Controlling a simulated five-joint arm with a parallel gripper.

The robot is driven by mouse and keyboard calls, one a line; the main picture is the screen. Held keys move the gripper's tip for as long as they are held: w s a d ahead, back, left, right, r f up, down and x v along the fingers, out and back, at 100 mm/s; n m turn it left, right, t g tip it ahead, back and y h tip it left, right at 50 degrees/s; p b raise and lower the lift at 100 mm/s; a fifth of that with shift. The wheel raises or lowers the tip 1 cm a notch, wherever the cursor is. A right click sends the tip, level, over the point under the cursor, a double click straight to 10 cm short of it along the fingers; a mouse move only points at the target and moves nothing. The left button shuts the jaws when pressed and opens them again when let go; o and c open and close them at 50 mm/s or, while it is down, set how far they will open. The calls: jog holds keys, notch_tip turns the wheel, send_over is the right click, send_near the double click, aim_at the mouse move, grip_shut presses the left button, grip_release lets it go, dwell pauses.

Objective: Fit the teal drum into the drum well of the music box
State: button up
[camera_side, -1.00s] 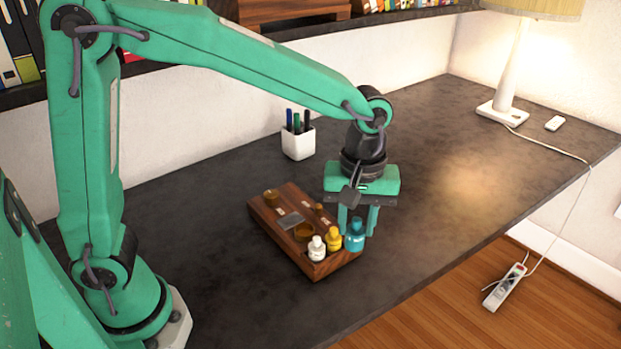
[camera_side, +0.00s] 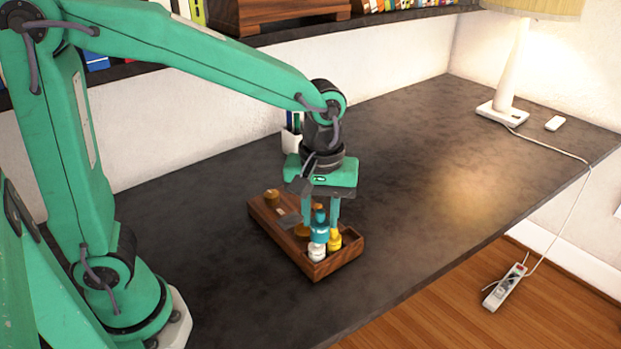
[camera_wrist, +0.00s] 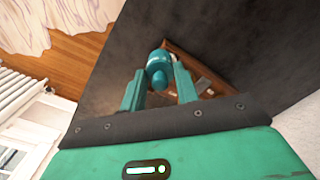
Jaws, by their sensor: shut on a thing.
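The teal drum (camera_side: 320,233), with a narrower knob on top, is between the fingers of my gripper (camera_side: 321,222). My gripper is shut on it and holds it upright over the wooden music box (camera_side: 279,244). In the wrist view, the drum (camera_wrist: 158,68) sits between the two fingertips (camera_wrist: 158,80), with part of the box (camera_wrist: 180,52) behind it. A round brass-coloured well (camera_side: 301,230) shows partly at the drum's left. The drum's lower end is hidden behind a white drum, so I cannot tell its height above the box.
A white drum (camera_side: 317,252) and a yellow drum (camera_side: 334,241) stand at the box's near end, close to the teal one. A brass cylinder (camera_side: 272,197) stands at its far end. A pen cup (camera_side: 291,141) is behind my gripper.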

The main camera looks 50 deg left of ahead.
jog(key=shift+s+a, duration=0.55)
jog(key=shift+a, duration=0.1)
jog(key=shift+a, duration=0.1)
send_near(301, 224)
jog(key=d+f, duration=0.2)
jog(key=shift+s+r, duration=0.2)
jog(key=shift+r, duration=0.05)
jog(key=shift+f, duration=0.1)
jog(key=shift+f, duration=1.9)
jog(key=shift+f, duration=0.1)
